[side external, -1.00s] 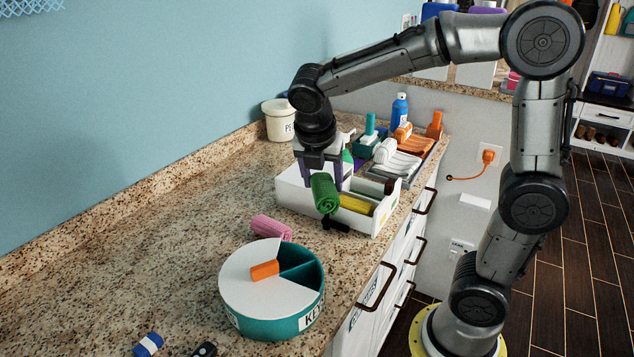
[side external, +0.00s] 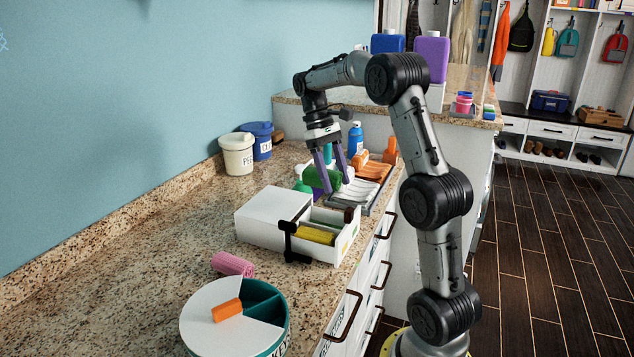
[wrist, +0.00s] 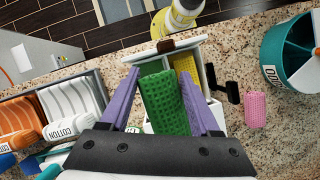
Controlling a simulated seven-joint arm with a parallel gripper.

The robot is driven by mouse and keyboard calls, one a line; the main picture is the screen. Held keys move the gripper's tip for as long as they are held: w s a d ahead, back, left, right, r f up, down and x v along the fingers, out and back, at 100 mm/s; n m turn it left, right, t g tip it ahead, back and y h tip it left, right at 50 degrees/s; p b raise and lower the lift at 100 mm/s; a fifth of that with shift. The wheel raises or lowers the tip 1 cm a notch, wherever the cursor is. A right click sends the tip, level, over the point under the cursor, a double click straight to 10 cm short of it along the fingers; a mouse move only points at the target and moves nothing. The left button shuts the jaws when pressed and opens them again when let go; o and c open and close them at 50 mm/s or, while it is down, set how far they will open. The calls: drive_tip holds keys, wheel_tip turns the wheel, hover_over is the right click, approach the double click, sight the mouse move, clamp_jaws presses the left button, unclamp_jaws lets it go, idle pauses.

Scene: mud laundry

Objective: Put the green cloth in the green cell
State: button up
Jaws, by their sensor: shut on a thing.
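The green cloth (side external: 320,180) is a rolled, textured bundle. My gripper (side external: 334,180) is shut on it, with the purple fingers on either side, and holds it up behind the white box (side external: 268,218). In the wrist view the green cloth (wrist: 166,104) sits between the fingers and hides part of the box. The box has an open, divided front section. A yellow cloth (side external: 311,235) lies in one compartment, and a green-marked compartment (wrist: 150,68) shows beside it in the wrist view. Its inside is mostly hidden by the green cloth.
A black handle-like piece (side external: 291,235) stands at the box's side. A pink cloth (side external: 232,264) and a round teal-and-white container (side external: 205,318) are nearer.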

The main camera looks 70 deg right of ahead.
drive_tip(key=shift+s+d+f, duration=0.35)
drive_tip(key=shift+s+d, duration=0.05)
drive_tip(key=shift+d, duration=0.1)
drive_tip(key=shift+f, duration=4.4)
drive_tip(key=o, duration=1.3)
drive_tip(key=shift+o, duration=0.5)
drive_tip(key=shift+d, duration=0.1)
